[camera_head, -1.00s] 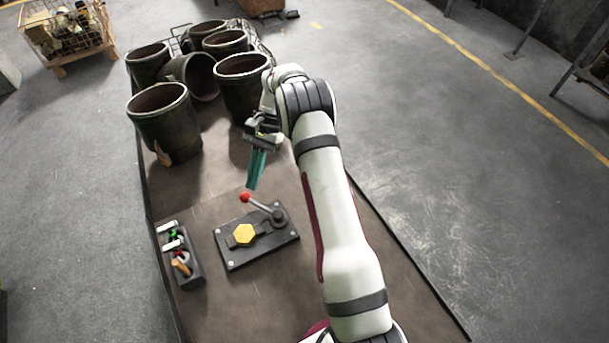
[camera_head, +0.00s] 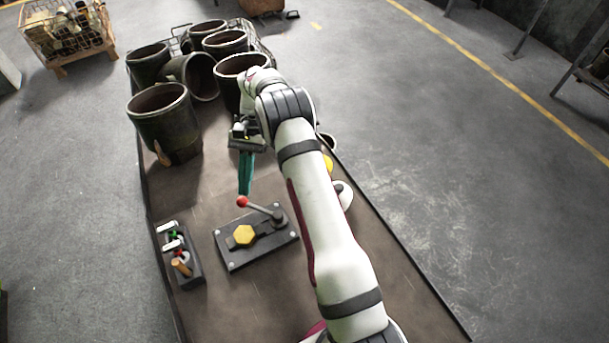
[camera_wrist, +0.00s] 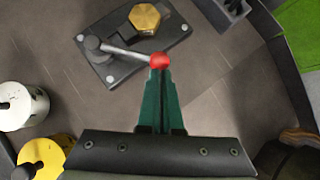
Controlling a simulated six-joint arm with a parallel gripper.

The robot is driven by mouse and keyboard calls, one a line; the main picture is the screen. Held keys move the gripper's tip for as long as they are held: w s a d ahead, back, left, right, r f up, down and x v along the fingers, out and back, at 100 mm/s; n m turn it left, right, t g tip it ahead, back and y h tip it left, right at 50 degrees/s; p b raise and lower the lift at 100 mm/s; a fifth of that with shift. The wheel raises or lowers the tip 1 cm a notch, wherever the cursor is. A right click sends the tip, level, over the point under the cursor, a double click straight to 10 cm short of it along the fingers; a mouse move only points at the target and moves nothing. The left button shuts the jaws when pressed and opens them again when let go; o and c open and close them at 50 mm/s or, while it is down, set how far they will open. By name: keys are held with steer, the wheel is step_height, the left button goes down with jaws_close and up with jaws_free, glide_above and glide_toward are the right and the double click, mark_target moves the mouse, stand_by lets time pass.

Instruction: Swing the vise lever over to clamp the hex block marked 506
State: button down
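The vise (camera_head: 231,260) is a dark plate on the bench with a brass-yellow hex block (camera_head: 243,235) in it; no number is legible. Its lever (camera_head: 262,209) runs from a round pivot at the plate's right to a red knob (camera_head: 243,202), above the block in the head view. My gripper (camera_head: 244,192) points down, with its teal fingers together and nothing seen between them. In the wrist view the fingertips (camera_wrist: 160,72) meet the red knob (camera_wrist: 160,60)'s near edge; contact looks likely. The hex block (camera_wrist: 145,18) lies beyond the knob.
A small tool holder (camera_head: 185,268) stands left of the vise. Several dark pots (camera_head: 165,125) crowd the bench's far end. White and yellow round items (camera_wrist: 22,105) lie at the left in the wrist view. Bare bench (camera_head: 205,205) surrounds the vise.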

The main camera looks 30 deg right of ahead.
steer(key=shift+s+a+f, duration=0.1)
steer(key=shift+s+f, duration=0.05)
steer(key=v, duration=0.8)
